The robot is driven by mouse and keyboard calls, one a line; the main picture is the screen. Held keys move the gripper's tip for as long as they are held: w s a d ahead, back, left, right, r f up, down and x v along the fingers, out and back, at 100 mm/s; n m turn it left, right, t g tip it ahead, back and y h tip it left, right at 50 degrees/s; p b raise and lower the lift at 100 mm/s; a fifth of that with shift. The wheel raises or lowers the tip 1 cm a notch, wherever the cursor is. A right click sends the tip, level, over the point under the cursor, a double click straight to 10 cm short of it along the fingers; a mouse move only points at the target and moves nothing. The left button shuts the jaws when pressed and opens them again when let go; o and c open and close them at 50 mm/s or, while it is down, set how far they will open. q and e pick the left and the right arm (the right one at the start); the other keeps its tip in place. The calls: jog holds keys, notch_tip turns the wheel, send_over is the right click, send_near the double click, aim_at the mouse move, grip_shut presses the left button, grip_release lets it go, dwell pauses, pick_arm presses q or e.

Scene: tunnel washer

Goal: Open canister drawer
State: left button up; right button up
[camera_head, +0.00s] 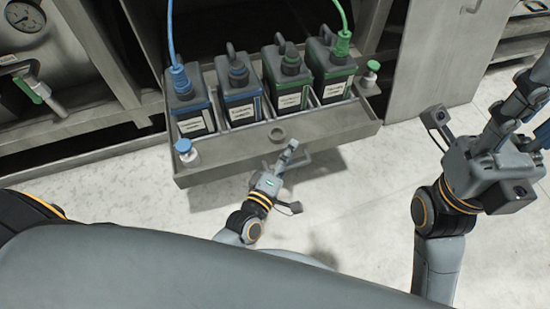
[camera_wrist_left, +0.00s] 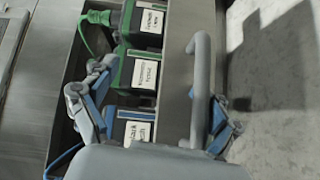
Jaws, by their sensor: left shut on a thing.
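The grey canister drawer (camera_head: 230,147) stands pulled out from the cabinet, with several dark canisters in it. Two have blue trim, like the blue canister (camera_head: 188,100), and two have green trim, like the green canister (camera_head: 331,66). The drawer handle (camera_head: 304,163) is on its front and also shows in the left wrist view (camera_wrist_left: 199,85). My left gripper (camera_head: 290,150) is at the drawer front, shut on the handle; the exact contact is partly hidden. In the left wrist view its fingers (camera_wrist_left: 150,110) lie either side of the handle and drawer front. My right gripper (camera_head: 520,115) is raised at right, fingers apart, empty.
A blue hose (camera_head: 170,35) and a green hose (camera_head: 341,15) run up from the outer canisters. Small bottles sit at the drawer's corners, one blue-capped (camera_head: 185,152), one green-capped (camera_head: 371,73). A gauge (camera_head: 24,15) is at upper left. The pale floor (camera_head: 380,190) in front is clear.

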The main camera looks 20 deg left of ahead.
pick_arm(q)
jog(key=shift+s+a+r, duration=0.3)
jog(key=shift+s+r, duration=0.35)
jog(key=shift+s, duration=0.25)
jog(key=shift+c, duration=1.2)
jog(key=shift+d+f+p+v, duration=0.15)
jog(key=shift+p+v, duration=0.1)
jog(key=shift+v, duration=1)
jog(key=shift+d+f+p+v, duration=0.15)
jog(key=shift+p+v, duration=0.1)
jog(key=shift+v, duration=1)
jog(key=shift+c, duration=0.5)
jog(key=shift+s+a+r, duration=0.1)
jog(key=shift+s+a, duration=0.1)
jog(key=shift+s, duration=0.2)
jog(key=shift+c, duration=1)
jog(key=f+v, duration=0.1)
jog(key=v, duration=0.6)
jog(key=shift+s+f, duration=0.3)
jog(key=shift+p, duration=0.4)
